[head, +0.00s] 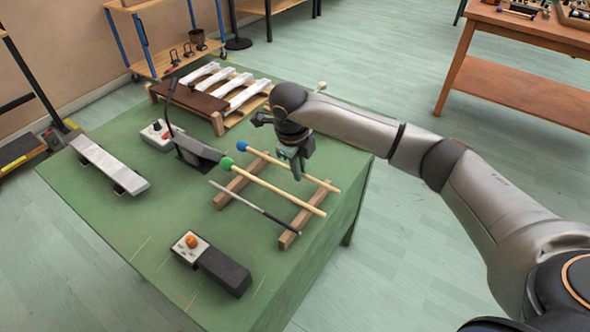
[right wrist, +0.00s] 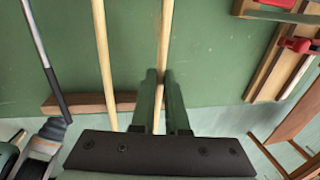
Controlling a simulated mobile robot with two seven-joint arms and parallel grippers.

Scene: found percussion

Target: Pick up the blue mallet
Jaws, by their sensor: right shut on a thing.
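The blue mallet (head: 262,155) has a round blue head and a pale wooden handle; it lies across two wooden rails (head: 240,180) on the green table. My right gripper (head: 297,174) is shut on its handle, pointing down from above. In the right wrist view the fingers (right wrist: 166,74) stand on both sides of the handle (right wrist: 166,30); the mallet's head is out of that view. The green mallet (head: 270,188) lies beside it, apart from the fingers, and its handle (right wrist: 101,50) shows too. My left gripper is not in view.
A thin dark-ended stick (head: 252,208) lies on the rails nearer the front. A control box with an orange knob (head: 192,241), a metal bar (head: 108,165) and a rack with white bars (head: 220,88) stand on the green table (head: 130,220).

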